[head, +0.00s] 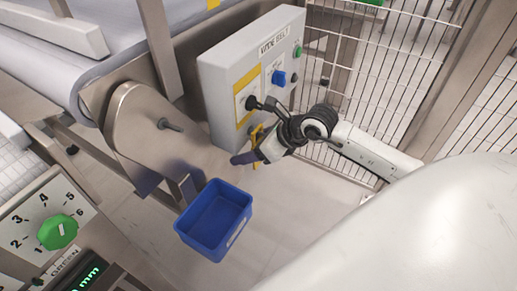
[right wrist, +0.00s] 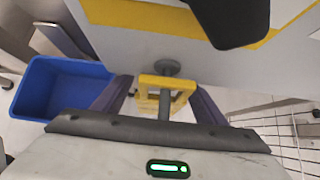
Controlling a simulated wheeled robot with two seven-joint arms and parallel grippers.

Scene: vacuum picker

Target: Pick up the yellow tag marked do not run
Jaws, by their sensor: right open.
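The yellow tag (right wrist: 150,81) hangs on a grey peg on the front of the grey control box, seen from close up in the right wrist view. In the head view the tag (head: 257,133) shows as a small yellow piece, partly hidden by my right gripper (head: 248,153). Any lettering on it is not readable. My right gripper (right wrist: 160,104) is open, with one dark finger on each side of the tag and peg. I cannot tell whether the fingers touch the tag. My left gripper is not in view.
The grey control box (head: 222,82) carries a blue knob (head: 279,78), a green button (head: 298,52) and a black knob close above my gripper. A blue bin (head: 217,218) stands below. A conveyor is at left, a wire fence (head: 400,55) at right.

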